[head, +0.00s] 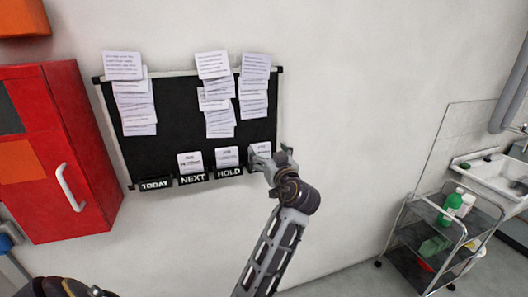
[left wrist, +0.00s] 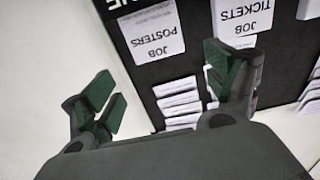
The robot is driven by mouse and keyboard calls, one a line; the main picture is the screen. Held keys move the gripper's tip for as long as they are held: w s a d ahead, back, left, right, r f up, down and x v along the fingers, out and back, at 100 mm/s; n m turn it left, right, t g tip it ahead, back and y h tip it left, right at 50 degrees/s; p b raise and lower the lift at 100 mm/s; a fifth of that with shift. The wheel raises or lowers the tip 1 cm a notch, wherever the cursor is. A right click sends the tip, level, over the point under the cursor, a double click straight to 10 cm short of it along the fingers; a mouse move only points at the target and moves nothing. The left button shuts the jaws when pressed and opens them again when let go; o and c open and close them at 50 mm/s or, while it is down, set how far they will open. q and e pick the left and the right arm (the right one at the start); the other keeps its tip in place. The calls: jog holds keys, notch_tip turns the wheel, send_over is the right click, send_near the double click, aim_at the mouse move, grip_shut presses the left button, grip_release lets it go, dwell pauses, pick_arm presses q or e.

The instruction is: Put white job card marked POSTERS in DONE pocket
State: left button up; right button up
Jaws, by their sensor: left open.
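The white card marked JOB POSTERS (left wrist: 153,32) shows upside down in the left wrist view. It sits in the rightmost pocket of the black board (head: 190,140), whose label (left wrist: 128,3) is cut off and shows letters like the end of DONE. In the head view the card's top (head: 263,148) shows beside my gripper, which hides the pocket label. My left gripper (head: 272,160) is open and empty in front of that pocket. In the left wrist view its fingers (left wrist: 163,85) are spread, and the card is beyond them, apart from both. My right gripper is not in view.
The TODAY pocket (head: 156,184) looks empty. NEXT (head: 193,179) holds a card, and HOLD (head: 229,173) holds the TICKETS card (left wrist: 243,15). Paper sheets (head: 213,66) hang above. A red cabinet (head: 80,130) is left; a trolley (head: 430,215) is right.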

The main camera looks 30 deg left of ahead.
pick_arm(q)
jog(key=shift+b+v, duration=0.3)
jog(key=shift+v, duration=1.85)
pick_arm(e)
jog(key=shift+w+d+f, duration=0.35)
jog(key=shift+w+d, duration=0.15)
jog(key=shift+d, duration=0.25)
